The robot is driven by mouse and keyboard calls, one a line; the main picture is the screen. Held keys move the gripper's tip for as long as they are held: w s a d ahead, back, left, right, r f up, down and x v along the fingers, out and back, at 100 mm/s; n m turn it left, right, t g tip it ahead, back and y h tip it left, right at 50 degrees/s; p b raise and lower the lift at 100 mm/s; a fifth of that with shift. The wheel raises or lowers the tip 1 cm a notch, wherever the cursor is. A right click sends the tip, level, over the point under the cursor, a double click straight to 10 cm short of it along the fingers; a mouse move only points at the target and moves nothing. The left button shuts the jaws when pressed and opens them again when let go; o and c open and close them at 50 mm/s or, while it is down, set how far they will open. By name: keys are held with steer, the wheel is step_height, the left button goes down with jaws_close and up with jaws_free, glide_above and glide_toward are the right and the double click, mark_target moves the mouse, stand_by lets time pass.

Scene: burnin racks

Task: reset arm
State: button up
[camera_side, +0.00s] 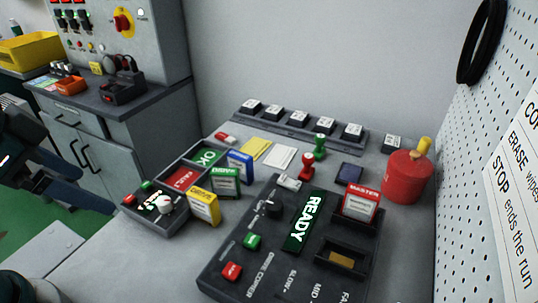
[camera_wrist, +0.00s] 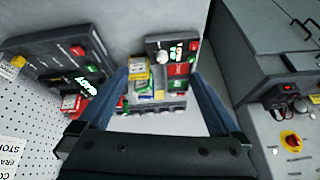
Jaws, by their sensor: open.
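My gripper (camera_side: 82,190) is at the left edge of the side view, off the bench and in the air. In the wrist view its two blue fingers (camera_wrist: 166,72) are spread wide with nothing held between them. The copier console (camera_side: 245,262) with a lit READY display (camera_side: 303,222) stands on the bench, with a red MASTER card (camera_side: 361,203) upright in its slot. A second dark unit (camera_side: 168,228) with FAIL and OK areas stands to its left. Yellow (camera_side: 204,207), green (camera_side: 225,181) and blue (camera_side: 240,164) cards stand beside it.
A dark rack of several white-labelled blocks (camera_side: 298,124) lies along the wall. A red can (camera_side: 408,177) and red (camera_side: 306,167) and green (camera_side: 320,146) stamps stand near it. A pegboard (camera_side: 462,190) bounds the right. A grey cabinet (camera_side: 95,135) stands at left.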

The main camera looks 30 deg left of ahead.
steer(key=shift+s+f+n, duration=0.35)
steer(key=shift+s+n, duration=0.15)
steer(key=shift+n, duration=0.6)
steer(key=c, duration=0.9)
steer(key=shift+o, duration=0.2)
